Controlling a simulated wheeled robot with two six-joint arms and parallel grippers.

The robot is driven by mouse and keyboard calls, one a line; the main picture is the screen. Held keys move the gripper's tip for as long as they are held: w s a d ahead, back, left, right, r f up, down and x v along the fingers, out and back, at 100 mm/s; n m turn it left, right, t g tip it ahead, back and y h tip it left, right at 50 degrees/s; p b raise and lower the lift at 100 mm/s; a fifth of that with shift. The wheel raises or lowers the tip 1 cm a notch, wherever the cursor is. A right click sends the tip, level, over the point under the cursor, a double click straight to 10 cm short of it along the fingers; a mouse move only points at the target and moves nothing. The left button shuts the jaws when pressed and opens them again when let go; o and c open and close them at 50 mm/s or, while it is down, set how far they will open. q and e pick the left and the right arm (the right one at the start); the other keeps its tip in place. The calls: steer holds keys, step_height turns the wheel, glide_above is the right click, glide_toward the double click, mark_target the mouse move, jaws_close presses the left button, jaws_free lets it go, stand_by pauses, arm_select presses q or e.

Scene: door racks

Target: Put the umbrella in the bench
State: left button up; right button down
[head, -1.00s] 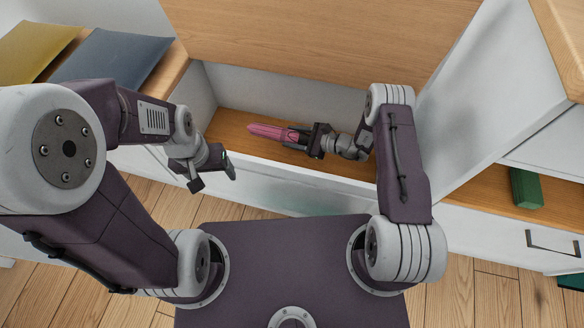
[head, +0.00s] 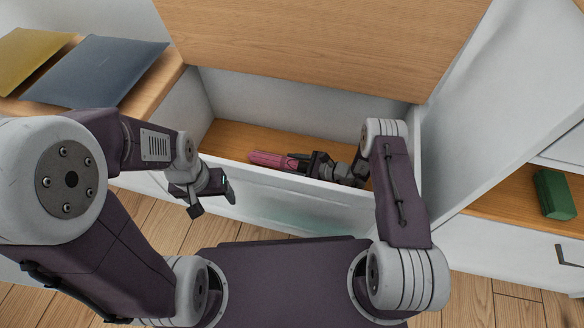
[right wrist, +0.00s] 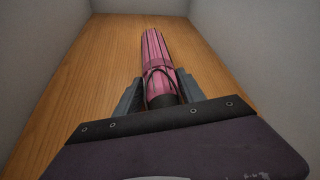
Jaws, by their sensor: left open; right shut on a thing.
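The umbrella (head: 272,159) is folded, pink with a dark end, and lies lengthwise inside the open bench compartment. My right gripper (head: 303,162) is inside the compartment and shut on the umbrella near its dark end. The right wrist view also shows the umbrella (right wrist: 156,55) between the fingers (right wrist: 157,92), close above or on the wooden floor; I cannot tell if it touches. The bench (head: 280,198) has white walls, and its wooden lid (head: 320,40) is raised behind. My left gripper (head: 212,196) is open and empty, outside the front wall at the left.
A blue-grey cushion (head: 95,70) and a yellow cushion (head: 30,58) lie on the wooden top at left. A green box (head: 555,194) sits on a wooden shelf at right. A white panel (head: 490,110) stands right of the bench. The compartment floor left of the umbrella is clear.

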steer(key=c, duration=1.1)
jaws_free()
steer(key=shift+f, duration=0.1)
steer(key=o, duration=0.4)
steer(key=p+v, duration=0.1)
steer(key=v, duration=0.1)
steer(key=p+v, duration=0.3)
steer(key=v, duration=0.2)
steer(key=shift+w+r+p, duration=0.1)
steer(key=shift+r+p, duration=0.2)
steer(key=shift+p, duration=0.05)
steer(key=shift+s+d, duration=0.2)
steer(key=shift+d, duration=0.1)
